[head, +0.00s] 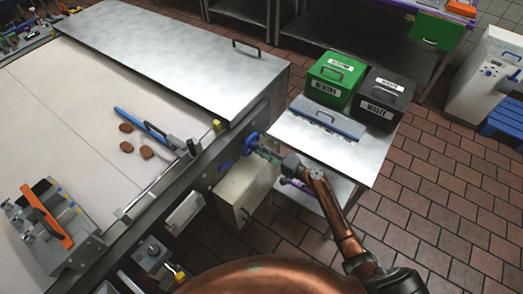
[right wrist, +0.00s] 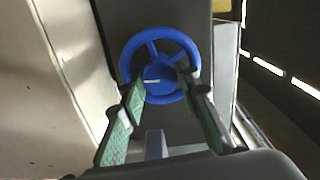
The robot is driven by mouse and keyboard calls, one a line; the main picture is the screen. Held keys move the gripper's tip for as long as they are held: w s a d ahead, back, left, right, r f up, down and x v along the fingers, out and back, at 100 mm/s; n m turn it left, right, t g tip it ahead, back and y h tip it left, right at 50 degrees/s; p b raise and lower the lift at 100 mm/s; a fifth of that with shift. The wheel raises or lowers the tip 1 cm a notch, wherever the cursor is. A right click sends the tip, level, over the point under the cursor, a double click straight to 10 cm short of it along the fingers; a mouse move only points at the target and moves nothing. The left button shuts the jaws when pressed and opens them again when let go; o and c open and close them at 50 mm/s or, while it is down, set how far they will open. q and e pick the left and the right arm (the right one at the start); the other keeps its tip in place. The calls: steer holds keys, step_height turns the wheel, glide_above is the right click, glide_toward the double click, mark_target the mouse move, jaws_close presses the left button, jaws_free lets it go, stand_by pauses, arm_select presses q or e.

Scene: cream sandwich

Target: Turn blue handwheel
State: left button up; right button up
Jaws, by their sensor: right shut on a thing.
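The blue handwheel (head: 250,143) is on the side of the conveyor machine, near its right edge in the head view. In the right wrist view the blue handwheel (right wrist: 160,35) faces the camera, with a round rim, spokes and a hub. My right gripper (head: 262,150) reaches it from the right. In the right wrist view the green-padded fingers of my right gripper (right wrist: 163,95) lie over the lower part of the wheel, one on each side of the hub, and are shut on it. The exact contact is partly hidden. My left gripper is not in view.
A steel table (head: 350,157) beside the machine bears a green box (head: 332,80), a black box (head: 382,98) and a grey-blue tray (head: 327,119). A beige box (head: 240,190) is below the wheel. Brown biscuits (head: 127,147) lie on the belt (head: 75,115).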

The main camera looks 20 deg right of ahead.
steer(key=m+p, duration=0.2)
steer(key=m, duration=0.4)
steer(key=shift+r+m, duration=0.15)
steer(key=shift+m, duration=0.15)
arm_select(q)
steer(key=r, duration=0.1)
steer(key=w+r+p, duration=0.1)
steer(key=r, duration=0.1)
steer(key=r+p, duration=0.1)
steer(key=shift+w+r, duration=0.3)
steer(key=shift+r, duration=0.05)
arm_select(e)
steer(key=m, duration=0.4)
arm_select(q)
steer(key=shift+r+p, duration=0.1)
steer(key=shift+p, duration=0.2)
arm_select(e)
steer(key=shift+d+m, duration=0.1)
steer(key=shift+m, duration=0.2)
steer(key=o, duration=1.2)
steer(key=shift+c, duration=0.2)
steer(key=v, duration=1.2)
